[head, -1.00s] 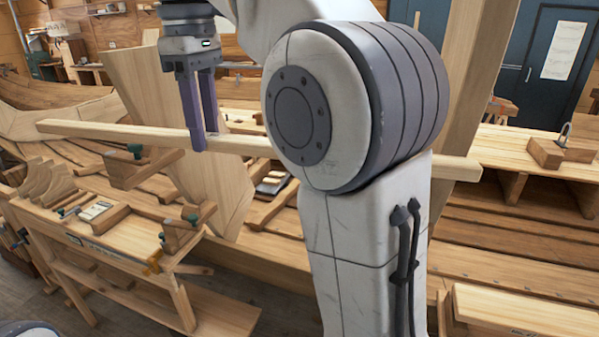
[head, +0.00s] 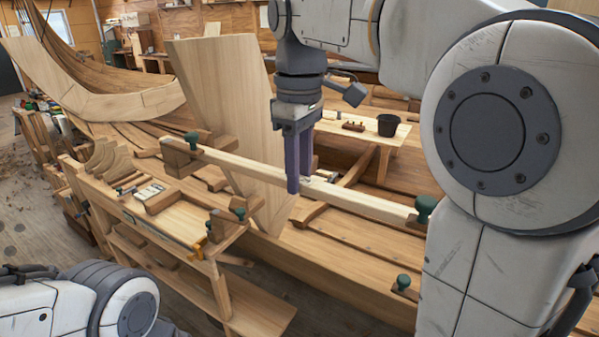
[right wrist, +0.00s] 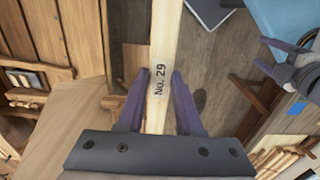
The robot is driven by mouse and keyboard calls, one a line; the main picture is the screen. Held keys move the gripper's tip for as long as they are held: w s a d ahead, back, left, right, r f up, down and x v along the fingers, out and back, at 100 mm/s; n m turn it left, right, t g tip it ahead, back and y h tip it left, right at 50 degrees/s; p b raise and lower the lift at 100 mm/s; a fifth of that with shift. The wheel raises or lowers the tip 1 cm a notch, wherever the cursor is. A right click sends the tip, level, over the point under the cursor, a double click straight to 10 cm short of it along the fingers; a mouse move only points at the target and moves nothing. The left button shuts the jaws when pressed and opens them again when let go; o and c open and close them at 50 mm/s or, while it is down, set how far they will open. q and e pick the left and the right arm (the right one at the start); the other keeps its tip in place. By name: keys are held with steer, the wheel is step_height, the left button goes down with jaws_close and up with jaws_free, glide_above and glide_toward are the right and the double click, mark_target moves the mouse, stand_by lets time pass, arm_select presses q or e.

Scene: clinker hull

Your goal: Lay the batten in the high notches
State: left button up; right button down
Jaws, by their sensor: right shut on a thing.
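The batten (head: 255,174) is a long pale strip, slanting from upper left to lower right in the head view. My right gripper (head: 298,188) is shut on it near its middle. In the right wrist view the batten (right wrist: 160,55), marked "No. 29", runs between the purple fingers. Its left end overlaps a wooden block (head: 178,160) with a green knob; its right end meets another block (head: 412,223) with a green knob. I cannot tell whether it rests in their notches. My left gripper (right wrist: 280,60), at the right wrist view's edge, looks open and empty.
Lower knobbed blocks stand nearer, at left (head: 222,224) and right (head: 403,290). A broad upright board (head: 222,100) stands close behind the batten. A bench (head: 150,222) with tools is at left. A black pot (head: 388,125) stands behind.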

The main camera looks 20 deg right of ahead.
steer(key=shift+f, duration=0.2)
steer(key=shift+f, duration=0.15)
steer(key=c, duration=0.6)
jaws_free()
